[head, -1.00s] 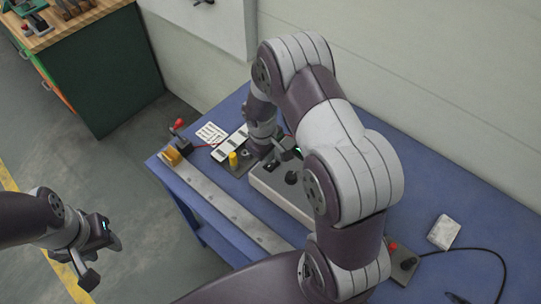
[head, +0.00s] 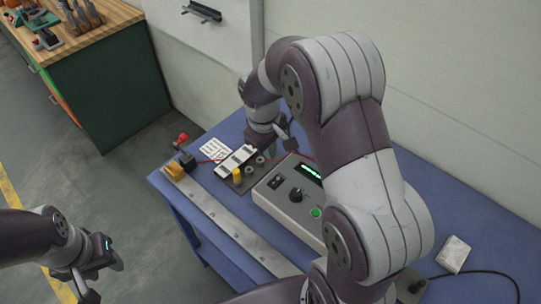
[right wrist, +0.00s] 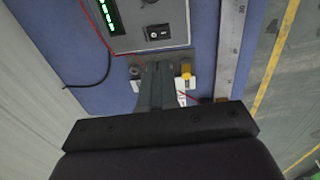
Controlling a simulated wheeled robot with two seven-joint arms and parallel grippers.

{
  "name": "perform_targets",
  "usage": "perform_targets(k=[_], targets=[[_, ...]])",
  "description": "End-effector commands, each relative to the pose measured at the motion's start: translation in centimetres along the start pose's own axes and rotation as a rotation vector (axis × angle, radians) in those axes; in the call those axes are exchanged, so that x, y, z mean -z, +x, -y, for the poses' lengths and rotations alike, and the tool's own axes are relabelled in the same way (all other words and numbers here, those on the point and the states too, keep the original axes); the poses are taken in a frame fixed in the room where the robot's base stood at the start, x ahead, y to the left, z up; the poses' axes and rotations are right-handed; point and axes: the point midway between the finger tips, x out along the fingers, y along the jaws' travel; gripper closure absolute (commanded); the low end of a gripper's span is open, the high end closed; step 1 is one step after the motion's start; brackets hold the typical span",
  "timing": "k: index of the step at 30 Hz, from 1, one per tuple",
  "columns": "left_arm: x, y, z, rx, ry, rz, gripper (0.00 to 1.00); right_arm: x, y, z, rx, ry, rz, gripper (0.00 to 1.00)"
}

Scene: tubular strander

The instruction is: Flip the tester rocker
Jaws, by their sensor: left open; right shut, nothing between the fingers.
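The tester is a grey box (head: 268,198) on the blue bench, with a lit green display (head: 308,174), a dark knob (head: 296,194) and a green button (head: 316,212). Its small black rocker (head: 275,182) is on the left of the top face. The rocker also shows in the right wrist view (right wrist: 158,33), with a pale mark beside it; its tilt is too small to tell. My right gripper (head: 289,142) is shut and empty, above the bench behind the rocker, apart from it. Its fingers (right wrist: 155,80) point toward the tester's near edge in the wrist view. My left gripper (head: 92,285) is open and empty, off the bench.
A plate with a yellow post (head: 237,175) and a white strip (head: 235,160) lies left of the tester. A metal rail (head: 225,217) runs along the front edge. A red-knobbed lever (head: 182,140) stands at the far left corner. A white block (head: 453,254) and black cable lie right.

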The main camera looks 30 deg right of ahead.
Motion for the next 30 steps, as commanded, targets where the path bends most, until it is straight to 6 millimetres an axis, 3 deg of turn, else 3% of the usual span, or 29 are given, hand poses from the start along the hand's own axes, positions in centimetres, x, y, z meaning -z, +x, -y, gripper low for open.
perform_targets(k=[1,3,7,12,20,23,30], targets=[[-0.4,2.9,0.0,0.000,0.000,0.001,0.57,0.1,1.6,-0.1,-0.003,0.002,-0.004,1.00],[-0.7,5.0,0.0,0.000,0.000,0.002,0.57,0.1,1.8,-0.4,-0.004,0.004,-0.005,1.00],[-0.9,7.0,0.0,0.000,0.000,0.003,0.57,0.0,1.0,-0.7,-0.003,0.002,-0.006,1.00],[-0.8,6.7,0.0,0.000,0.000,0.002,0.57,-0.1,0.0,-0.9,-0.001,0.000,-0.004,1.00],[-0.8,6.5,0.0,0.000,0.000,0.001,0.57,-0.2,0.3,-0.9,0.000,0.000,-0.002,1.00],[-0.8,6.3,0.0,0.000,0.000,0.002,0.57,-0.2,1.5,-0.9,0.001,0.000,0.000,1.00],[-0.7,5.6,0.0,0.000,0.000,0.002,0.57,-0.2,6.5,-0.9,0.001,0.000,0.002,1.00]])
